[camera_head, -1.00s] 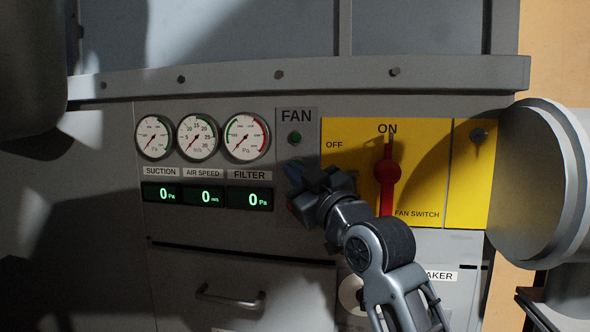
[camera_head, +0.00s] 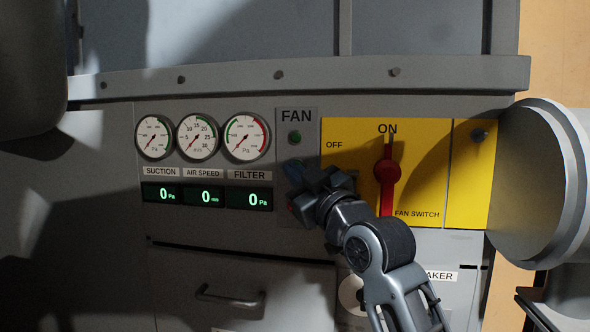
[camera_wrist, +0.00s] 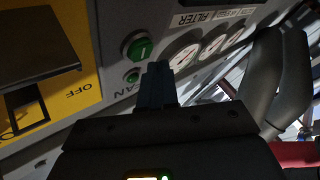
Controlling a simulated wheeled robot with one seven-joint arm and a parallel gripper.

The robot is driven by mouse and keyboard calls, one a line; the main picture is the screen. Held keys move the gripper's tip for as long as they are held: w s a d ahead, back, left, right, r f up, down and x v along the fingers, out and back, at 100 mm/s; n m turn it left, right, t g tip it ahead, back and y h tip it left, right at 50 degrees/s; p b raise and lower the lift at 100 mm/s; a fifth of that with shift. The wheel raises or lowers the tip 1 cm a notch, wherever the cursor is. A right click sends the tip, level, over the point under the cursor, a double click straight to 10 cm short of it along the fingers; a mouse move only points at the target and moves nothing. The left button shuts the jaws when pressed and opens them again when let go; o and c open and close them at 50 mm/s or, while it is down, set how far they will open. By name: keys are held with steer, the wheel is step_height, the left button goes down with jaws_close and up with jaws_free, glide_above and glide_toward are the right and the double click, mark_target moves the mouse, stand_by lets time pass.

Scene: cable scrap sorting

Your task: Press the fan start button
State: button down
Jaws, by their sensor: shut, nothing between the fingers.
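The green fan start button (camera_wrist: 138,47), marked with a white bar, shows in the wrist view beside a smaller green lamp (camera_wrist: 132,76). In the head view the same lamp (camera_head: 294,138) sits under the FAN label, and my gripper hides the start button. My gripper (camera_head: 292,170) is shut and empty in front of the FAN panel. In the wrist view its closed fingertips (camera_wrist: 157,68) are close beside the green button; I cannot tell whether they touch the panel. A red button edge (camera_head: 291,208) shows below the gripper. The displays read 0.
The yellow fan switch plate (camera_head: 350,190) is just right of my gripper, its red lever (camera_head: 387,172) pointing up to ON. Gauges (camera_head: 198,136) and digital displays (camera_head: 204,195) are left. A drawer handle (camera_head: 230,297) is below. A large grey duct (camera_head: 540,185) stands at right.

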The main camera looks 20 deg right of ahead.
stand_by(0.3)
steer(key=shift+w+d, duration=0.25)
steer(key=shift+w, duration=0.1)
steer(key=shift+w+d+b, duration=0.25)
steer(key=shift+w+b, duration=0.1)
steer(key=shift+b, duration=0.1)
stand_by(0.7)
stand_by(0.4)
steer(key=shift+s+a, duration=0.45)
steer(key=shift+s, duration=0.25)
steer(key=s+a, duration=0.1)
steer(key=s, duration=0.1)
steer(key=s+a+p, duration=0.1)
steer(key=s+a, duration=0.1)
steer(key=shift+p, duration=0.3)
stand_by(0.6)
